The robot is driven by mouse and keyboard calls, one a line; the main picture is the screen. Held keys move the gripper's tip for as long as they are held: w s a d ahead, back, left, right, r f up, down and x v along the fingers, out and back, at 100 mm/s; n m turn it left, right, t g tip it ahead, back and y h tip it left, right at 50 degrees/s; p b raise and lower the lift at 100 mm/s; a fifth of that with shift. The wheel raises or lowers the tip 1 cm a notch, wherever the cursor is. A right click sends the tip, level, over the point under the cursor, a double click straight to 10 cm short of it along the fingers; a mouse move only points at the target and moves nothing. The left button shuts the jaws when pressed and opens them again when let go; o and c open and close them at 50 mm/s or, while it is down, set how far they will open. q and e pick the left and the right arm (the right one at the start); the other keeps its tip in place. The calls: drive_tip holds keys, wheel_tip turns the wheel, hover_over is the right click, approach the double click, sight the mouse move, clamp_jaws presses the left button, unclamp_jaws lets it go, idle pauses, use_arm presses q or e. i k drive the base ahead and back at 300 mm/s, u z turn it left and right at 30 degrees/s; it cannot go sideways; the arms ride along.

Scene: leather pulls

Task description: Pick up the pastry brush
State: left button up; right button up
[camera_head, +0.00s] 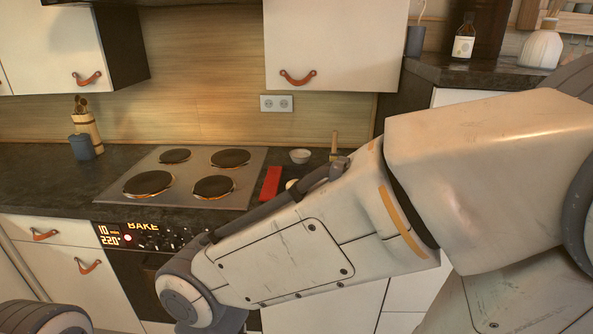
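I cannot clearly make out the pastry brush. An upright wooden handle (334,143) stands on the dark counter (330,160) to the right of the hob, and its lower end is hidden behind my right arm. It may be the brush, but I cannot tell. My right arm crosses the view from the right and covers part of the counter. Neither gripper shows. Only a dark rounded part, probably of my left arm, is at the bottom left corner.
A red flat object (270,183) and a small white bowl (300,156) lie right of the hob (190,172). A utensil holder (88,132) and blue-grey cup (82,147) stand at left. Cabinets with leather pulls (297,78) hang above. The counter's left end is clear.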

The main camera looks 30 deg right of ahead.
sight(332, 156)
drive_tip(key=z, duration=0.5)
drive_tip(key=i, duration=1.6)
drive_tip(key=z, duration=0.2)
